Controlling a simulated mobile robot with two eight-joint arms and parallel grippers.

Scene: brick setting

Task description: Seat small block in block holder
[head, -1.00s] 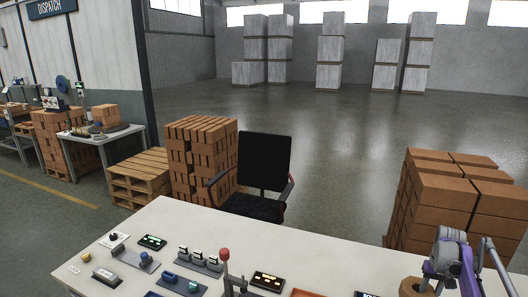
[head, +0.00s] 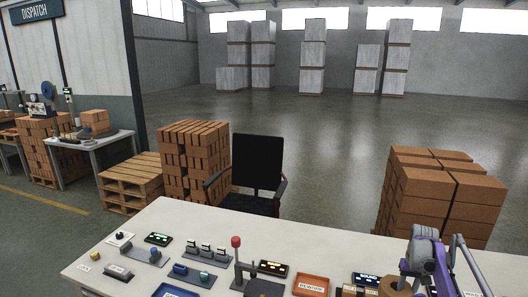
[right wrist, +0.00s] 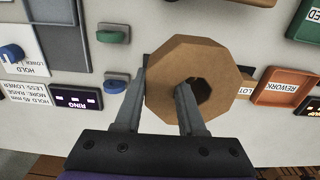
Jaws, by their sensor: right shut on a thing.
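A tan octagonal block with a central hole (right wrist: 225,70) fills the middle of the right wrist view. In the head view it shows at the bottom right (head: 394,288), cut by the frame's edge. My right gripper (right wrist: 164,76) is shut on its wall, one finger in the hole and the other outside. In the head view my right gripper (head: 401,276) is above the table. My left gripper is in neither view. I cannot tell which fixture is the block holder; a grey press-like stand with a red knob (head: 237,243) is left of the block.
The white table (head: 205,228) carries an orange REWORK tray (head: 311,285), a blue tray (head: 171,291), lit displays (head: 273,268) and several switches (head: 206,251). A black chair (head: 258,165) stands behind it. Brick stacks (head: 440,190) stand beyond the table.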

